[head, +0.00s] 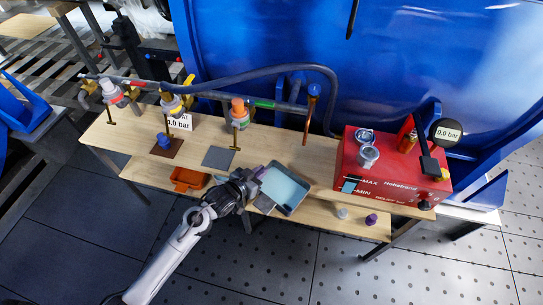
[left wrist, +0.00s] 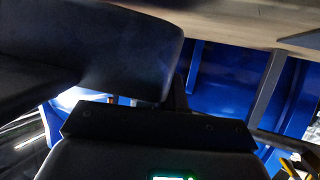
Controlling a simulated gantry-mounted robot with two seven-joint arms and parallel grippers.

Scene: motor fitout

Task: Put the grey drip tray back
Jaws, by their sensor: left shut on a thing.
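The grey drip tray (head: 288,186) has a dark grey rim and a pale blue inside; I cannot tell if that is liquid. It is tilted in the picture, at the front edge of the upper bench and over the lower shelf. My left gripper (head: 256,182) is shut on its left edge; the exact contact is partly hidden by the gripper. In the left wrist view, dark gripper parts (left wrist: 155,128) fill the foreground and the tray is not clearly recognisable. A flat grey square (head: 218,157) lies bare on the bench. My right gripper is not in view.
Valves on a pipe stand behind the bench (head: 275,150). A blue knob (head: 166,140) stands on a brown square. An orange tray (head: 187,179) is on the lower shelf (head: 325,222), with small white and purple pieces at its right. A red unit (head: 385,182) stands right.

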